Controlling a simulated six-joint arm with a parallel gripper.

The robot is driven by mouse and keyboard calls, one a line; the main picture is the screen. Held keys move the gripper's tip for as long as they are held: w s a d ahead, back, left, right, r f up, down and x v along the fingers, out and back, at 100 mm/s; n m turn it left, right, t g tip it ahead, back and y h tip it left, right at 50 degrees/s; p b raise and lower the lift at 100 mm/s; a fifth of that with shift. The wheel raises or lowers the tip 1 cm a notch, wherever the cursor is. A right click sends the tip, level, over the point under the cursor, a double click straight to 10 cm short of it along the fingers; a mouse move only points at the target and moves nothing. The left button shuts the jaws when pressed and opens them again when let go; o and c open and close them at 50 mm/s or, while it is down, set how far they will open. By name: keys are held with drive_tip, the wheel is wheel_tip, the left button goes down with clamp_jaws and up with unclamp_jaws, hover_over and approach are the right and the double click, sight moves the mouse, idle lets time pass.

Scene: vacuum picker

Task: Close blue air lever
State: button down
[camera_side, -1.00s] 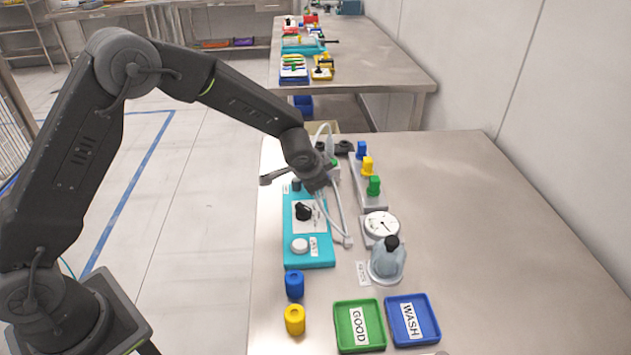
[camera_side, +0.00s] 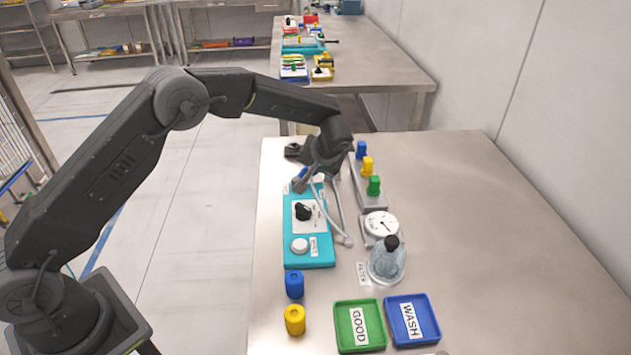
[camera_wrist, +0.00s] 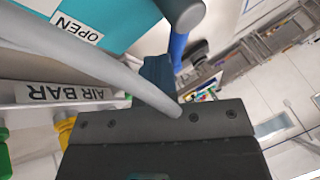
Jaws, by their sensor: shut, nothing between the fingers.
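A bright blue lever (camera_side: 304,173) shows at the far end of the teal panel (camera_side: 292,255) in the side view, partly hidden by my gripper. In the wrist view a bright blue piece (camera_wrist: 179,48), likely this lever, stands beside a grey rounded cylinder. An OPEN label (camera_wrist: 76,28) sits on the teal surface there. My gripper (camera_side: 300,186) is low over the panel's far end, close to the lever and shut with nothing held. I cannot tell whether it touches the lever. A grey tube crosses the wrist view and the fingertips are not clear there.
The air bar (camera_side: 372,203) with blue, yellow and green knobs stands right of my gripper. A round gauge (camera_side: 381,224) and a bottle (camera_side: 387,260) are nearer. Blue and yellow cylinders (camera_side: 294,319) and GOOD and WASH trays (camera_side: 380,308) lie in front. The table's right side is clear.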

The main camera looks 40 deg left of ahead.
drive_tip(key=a+n+g, duration=0.1)
drive_tip(key=n, duration=0.1)
drive_tip(key=a+n+g, duration=0.1)
drive_tip(key=n, duration=0.1)
drive_tip(key=shift+a+g, duration=0.2)
drive_tip(key=shift+g, duration=0.1)
drive_tip(key=shift+a, duration=0.2)
idle(0.4)
drive_tip(key=v, duration=1.4)
drive_tip(key=shift+d+f, duration=0.2)
drive_tip(key=shift+d, duration=0.05)
drive_tip(key=shift+s, duration=0.1)
